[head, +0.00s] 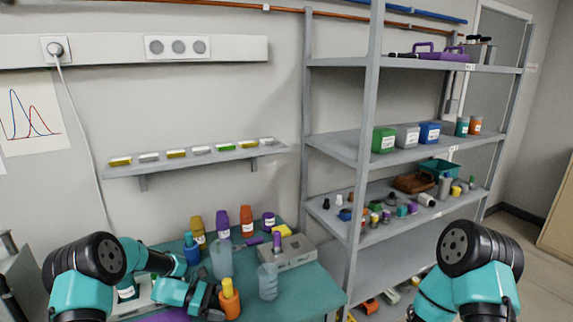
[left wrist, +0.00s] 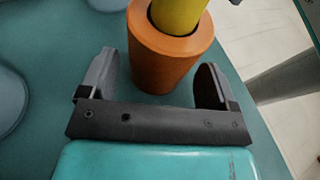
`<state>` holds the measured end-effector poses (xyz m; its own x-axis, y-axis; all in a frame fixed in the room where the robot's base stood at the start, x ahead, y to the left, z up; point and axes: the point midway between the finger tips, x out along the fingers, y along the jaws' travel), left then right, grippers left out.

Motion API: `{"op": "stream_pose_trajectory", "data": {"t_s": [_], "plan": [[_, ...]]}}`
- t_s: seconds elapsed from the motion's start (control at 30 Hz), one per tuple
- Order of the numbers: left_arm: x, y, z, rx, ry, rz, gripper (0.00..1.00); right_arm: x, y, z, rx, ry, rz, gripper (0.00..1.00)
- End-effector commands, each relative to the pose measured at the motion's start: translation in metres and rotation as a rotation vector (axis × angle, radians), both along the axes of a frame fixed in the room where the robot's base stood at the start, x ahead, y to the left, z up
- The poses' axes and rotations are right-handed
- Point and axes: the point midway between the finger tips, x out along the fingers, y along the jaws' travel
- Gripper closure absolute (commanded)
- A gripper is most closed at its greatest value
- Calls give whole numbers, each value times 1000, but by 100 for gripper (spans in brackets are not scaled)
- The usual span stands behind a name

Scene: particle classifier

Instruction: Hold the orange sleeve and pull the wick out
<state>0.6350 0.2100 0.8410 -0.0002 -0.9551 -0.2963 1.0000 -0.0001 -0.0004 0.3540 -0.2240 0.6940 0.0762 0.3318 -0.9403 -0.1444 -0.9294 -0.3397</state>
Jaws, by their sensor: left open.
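The orange sleeve (head: 231,304) stands upright on the teal table at the bottom of the head view. The yellow wick (head: 227,287) sticks up out of its top. In the left wrist view, the sleeve (left wrist: 160,68) is a tapered orange cylinder with the yellow wick (left wrist: 180,14) in its opening. My left gripper (head: 214,300) is open, with its fingers (left wrist: 156,68) on either side of the lower sleeve and a gap visible on both sides. The wick's lower part is hidden inside the sleeve. My right arm shows at the lower right, but its gripper is out of view.
Clear cylinders (head: 221,258) and (head: 268,282) stand close to the sleeve. A grey block (head: 290,254) and several coloured bottles (head: 247,222) stand behind. A grey shelf rack (head: 350,230) rises right of the table. Bare table lies right of the front clear cylinder.

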Motion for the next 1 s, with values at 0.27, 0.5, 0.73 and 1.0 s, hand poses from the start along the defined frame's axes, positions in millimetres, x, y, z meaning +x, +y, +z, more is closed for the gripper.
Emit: {"op": "stream_pose_trajectory", "data": {"t_s": [0.27,0.5,0.73,1.0], "plan": [[0,-17,-5,-1,0,0,17,0,0,0,0,0,0,57],[0,-17,-6,-1,0,0,17,0,0,0,0,0,0,57],[0,-17,-5,-1,0,0,34,0,0,0,0,0,0,57],[0,-17,-5,-1,0,0,60,0,0,0,0,0,0,57]]}}
